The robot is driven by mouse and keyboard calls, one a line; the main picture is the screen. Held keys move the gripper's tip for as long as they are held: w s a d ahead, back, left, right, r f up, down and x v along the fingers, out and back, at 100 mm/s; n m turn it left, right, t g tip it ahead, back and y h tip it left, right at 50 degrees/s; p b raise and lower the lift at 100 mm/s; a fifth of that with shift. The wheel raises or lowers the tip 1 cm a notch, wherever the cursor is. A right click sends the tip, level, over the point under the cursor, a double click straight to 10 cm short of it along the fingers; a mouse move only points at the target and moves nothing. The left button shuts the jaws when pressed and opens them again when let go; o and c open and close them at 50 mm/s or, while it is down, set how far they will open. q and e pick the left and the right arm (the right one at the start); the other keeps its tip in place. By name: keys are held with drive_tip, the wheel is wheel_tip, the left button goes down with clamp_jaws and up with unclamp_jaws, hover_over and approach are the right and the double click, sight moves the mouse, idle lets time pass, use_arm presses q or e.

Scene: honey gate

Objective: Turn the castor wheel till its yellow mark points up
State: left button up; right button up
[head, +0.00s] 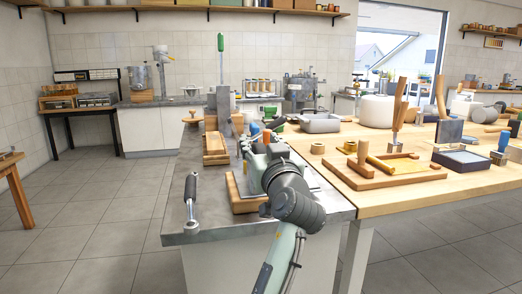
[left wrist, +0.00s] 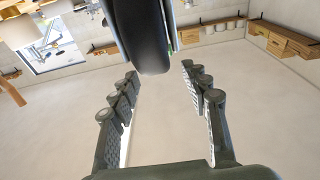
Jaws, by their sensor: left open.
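A black wheel (left wrist: 142,35), likely the castor wheel, fills the top middle of the left wrist view, seen nearly edge-on. It lies just beyond the fingertips, in line with the left part of the gap between them. No yellow mark shows on the part in view. My left gripper (left wrist: 158,75) is open, with nothing between its fingers. In the head view my left gripper (head: 250,141) is over the grey bench, and I cannot pick out the wheel clearly there. My right gripper is not in view.
The grey bench top (head: 222,222) holds a dark-handled tool (head: 191,197) at its left and a wooden block (head: 215,147). A wooden table (head: 350,200) on the right carries a wooden frame (head: 378,180) and a metal tray (head: 320,123). Open floor lies left.

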use_arm(q)
wheel_tip(320, 180, up, 8)
drive_tip(key=shift+r, duration=0.15)
idle(0.3)
